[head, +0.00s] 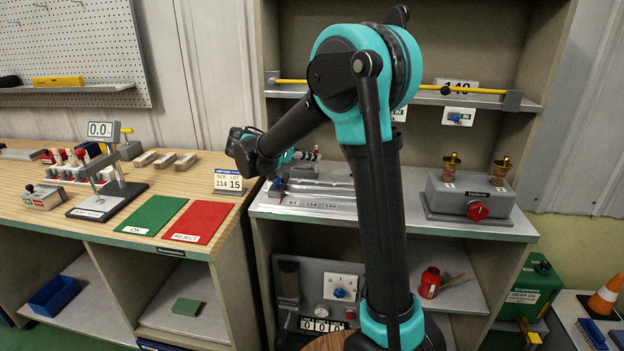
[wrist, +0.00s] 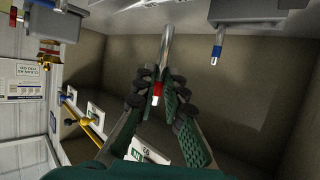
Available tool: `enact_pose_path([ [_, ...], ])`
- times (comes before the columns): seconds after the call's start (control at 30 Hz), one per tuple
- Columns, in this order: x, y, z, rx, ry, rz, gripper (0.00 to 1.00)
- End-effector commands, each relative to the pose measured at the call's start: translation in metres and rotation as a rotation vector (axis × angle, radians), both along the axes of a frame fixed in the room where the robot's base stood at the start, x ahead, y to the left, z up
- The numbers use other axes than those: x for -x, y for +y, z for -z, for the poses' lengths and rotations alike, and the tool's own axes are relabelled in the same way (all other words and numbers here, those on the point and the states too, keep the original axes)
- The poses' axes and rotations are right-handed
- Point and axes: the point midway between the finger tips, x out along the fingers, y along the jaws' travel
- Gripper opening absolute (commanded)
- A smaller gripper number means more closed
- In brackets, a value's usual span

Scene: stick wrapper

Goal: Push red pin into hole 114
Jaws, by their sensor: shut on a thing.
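In the wrist view, my gripper (wrist: 156,92) is shut on the red pin (wrist: 164,55). The pin shows a long silver shank, a red band and a whitish end between the fingertips. The shank points away from the fingers toward the grey surface at the top; whether its tip touches or enters a hole I cannot tell. In the head view, a grey metal fixture (head: 315,207) with small number labels, one seemingly 114, lies on the cabinet top. My wrist is above and beside it, and my fingertips are not clearly visible there.
A sign (head: 229,181) reads size 114, lot 15. Green (head: 155,214) and red (head: 199,221) mats lie on the wooden bench. A grey valve box (head: 470,197) stands to the right on the cabinet. A blue-tipped part (wrist: 217,46) hangs near my gripper in the wrist view.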

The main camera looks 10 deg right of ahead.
Motion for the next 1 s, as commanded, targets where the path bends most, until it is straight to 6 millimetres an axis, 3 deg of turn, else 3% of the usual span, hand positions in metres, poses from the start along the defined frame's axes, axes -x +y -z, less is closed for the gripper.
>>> enact_pose_path([
  [0.5, 0.0, 0.0, 0.063, 0.0, 0.0, 0.0, 0.0],
  [0.9, 0.0, 0.0, 0.07, 0.0, 0.0, 0.0, 0.0],
  [0.93, 0.0, 0.0, 0.07, 0.0, 0.0, 0.0, 0.12],
  [1.0, 0.0, 0.0, 0.07, 0.0, 0.0, 0.0, 0.2],
])
